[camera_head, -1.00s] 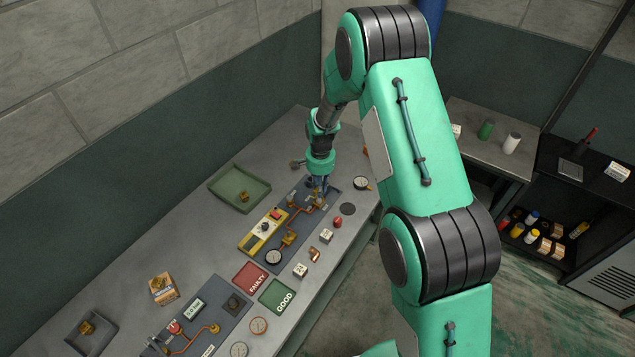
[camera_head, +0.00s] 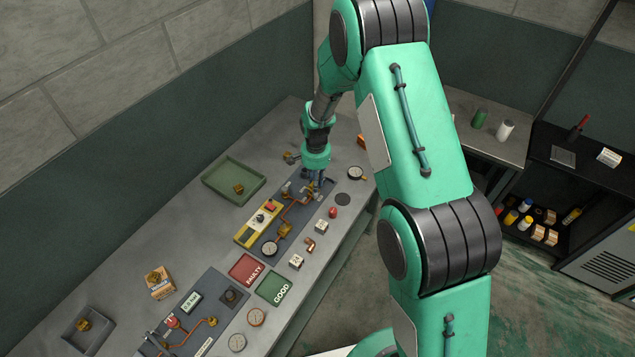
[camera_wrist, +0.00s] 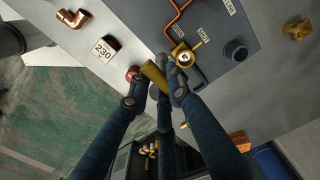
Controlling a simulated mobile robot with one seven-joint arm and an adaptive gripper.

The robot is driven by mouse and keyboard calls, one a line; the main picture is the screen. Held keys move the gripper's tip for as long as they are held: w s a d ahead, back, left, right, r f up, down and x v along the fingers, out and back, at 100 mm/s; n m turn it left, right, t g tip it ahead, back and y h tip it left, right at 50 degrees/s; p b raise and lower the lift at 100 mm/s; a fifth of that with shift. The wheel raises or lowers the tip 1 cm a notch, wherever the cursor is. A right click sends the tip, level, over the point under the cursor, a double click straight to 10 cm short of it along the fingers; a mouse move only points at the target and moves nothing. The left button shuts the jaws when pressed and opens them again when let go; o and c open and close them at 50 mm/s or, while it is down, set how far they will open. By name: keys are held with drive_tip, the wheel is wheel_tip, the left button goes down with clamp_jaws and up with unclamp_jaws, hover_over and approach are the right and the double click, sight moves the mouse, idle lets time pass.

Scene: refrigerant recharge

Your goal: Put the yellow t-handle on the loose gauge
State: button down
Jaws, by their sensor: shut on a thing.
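My gripper (camera_wrist: 157,92) is shut on a dull yellow, bar-like piece, which looks like the yellow t-handle (camera_wrist: 154,74). In the head view my gripper (camera_head: 316,181) is small, over the far end of the grey fitting panel, and the handle cannot be made out there. The loose gauge (camera_head: 355,173), a round white dial with a brass stem, lies on the bench to the right of my gripper, apart from it. I cannot make out this gauge in the wrist view.
The panel (camera_head: 265,258) carries copper pipes and a yellow unit. A red knob (camera_head: 333,212), a white "230" block (camera_wrist: 105,49) and a copper elbow (camera_head: 309,244) lie beside it. A green tray (camera_head: 214,191) sits left. An orange block (camera_wrist: 239,141) is near the gauge.

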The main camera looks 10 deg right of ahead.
drive_tip(key=shift+d, duration=0.1)
drive_tip(key=s+d+b, duration=0.2)
drive_tip(key=d, duration=0.7)
drive_tip(key=s+d+r+b, duration=0.1)
drive_tip(key=s+d+b, duration=0.1)
drive_tip(key=d, duration=0.7)
drive_tip(key=shift+s+d+r, duration=0.15)
drive_tip(key=shift+s+r, duration=0.15)
drive_tip(key=shift+s, duration=0.05)
drive_tip(key=shift+w, duration=0.15)
drive_tip(key=w+d+f+p, duration=0.1)
drive_tip(key=w+d, duration=0.2)
drive_tip(key=w, duration=1.2)
drive_tip(key=shift+w+f, duration=0.2)
drive_tip(key=shift+w, duration=0.05)
drive_tip(key=shift+d+f, duration=0.1)
drive_tip(key=shift+f, duration=0.05)
drive_tip(key=shift+f+p, duration=0.3)
drive_tip(key=shift+f, duration=1.35)
drive_tip(key=shift+f, duration=0.1)
